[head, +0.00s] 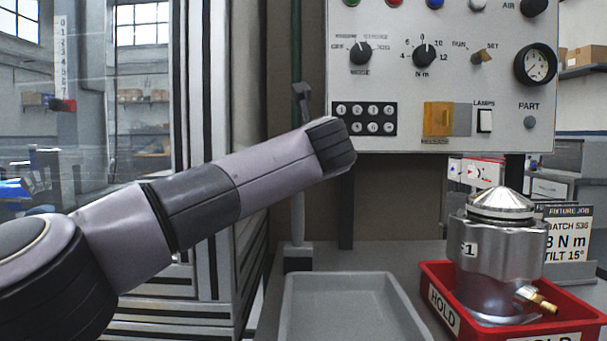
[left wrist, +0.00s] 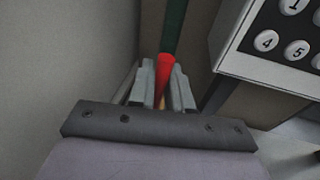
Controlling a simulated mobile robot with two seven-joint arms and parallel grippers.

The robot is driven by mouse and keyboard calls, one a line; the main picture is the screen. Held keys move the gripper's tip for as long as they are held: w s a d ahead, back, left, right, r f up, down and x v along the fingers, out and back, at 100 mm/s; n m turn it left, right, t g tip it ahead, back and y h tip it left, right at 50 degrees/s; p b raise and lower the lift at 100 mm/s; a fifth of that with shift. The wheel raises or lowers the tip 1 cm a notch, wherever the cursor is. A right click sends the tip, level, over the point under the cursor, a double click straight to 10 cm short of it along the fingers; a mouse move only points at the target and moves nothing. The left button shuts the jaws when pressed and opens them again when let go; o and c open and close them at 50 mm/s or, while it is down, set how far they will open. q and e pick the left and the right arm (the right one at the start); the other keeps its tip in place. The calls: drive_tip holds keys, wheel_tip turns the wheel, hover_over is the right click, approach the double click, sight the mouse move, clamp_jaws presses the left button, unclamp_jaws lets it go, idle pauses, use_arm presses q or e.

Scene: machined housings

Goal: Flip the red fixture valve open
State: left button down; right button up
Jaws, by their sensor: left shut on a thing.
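The red valve handle (left wrist: 166,68) shows in the left wrist view, at the lower end of a dark green pipe (left wrist: 175,25). My left gripper (left wrist: 163,82) is shut on it, with one grey finger on each side. The handle's lower part is hidden between the fingers. In the head view my left arm reaches in from the left towards a thin upright pipe (head: 298,195). The end of the arm hides the fingers and the red handle there. My right gripper is in neither view.
A control panel (head: 390,75) with knobs and a keypad (head: 365,118) is close to the right of my left wrist. Below are an empty grey tray (head: 340,278) and a red HOLD bin (head: 432,292) holding a metal housing (head: 492,250). A striped column (head: 205,90) stands left.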

use_arm(q)
drive_tip(key=shift+a+n+b, duration=0.25)
drive_tip(key=shift+n+b, duration=0.1)
drive_tip(key=shift+n, duration=0.05)
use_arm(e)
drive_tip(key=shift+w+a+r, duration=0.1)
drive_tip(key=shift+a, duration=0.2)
use_arm(q)
drive_tip(key=shift+a, duration=0.1)
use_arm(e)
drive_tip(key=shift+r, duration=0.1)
use_arm(q)
drive_tip(key=c, duration=1.2)
unclamp_jaws()
drive_tip(key=shift+a, duration=0.1)
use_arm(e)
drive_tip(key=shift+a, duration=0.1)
use_arm(q)
drive_tip(key=shift+b+v, duration=1.15)
drive_tip(key=shift+v, duration=2.4)
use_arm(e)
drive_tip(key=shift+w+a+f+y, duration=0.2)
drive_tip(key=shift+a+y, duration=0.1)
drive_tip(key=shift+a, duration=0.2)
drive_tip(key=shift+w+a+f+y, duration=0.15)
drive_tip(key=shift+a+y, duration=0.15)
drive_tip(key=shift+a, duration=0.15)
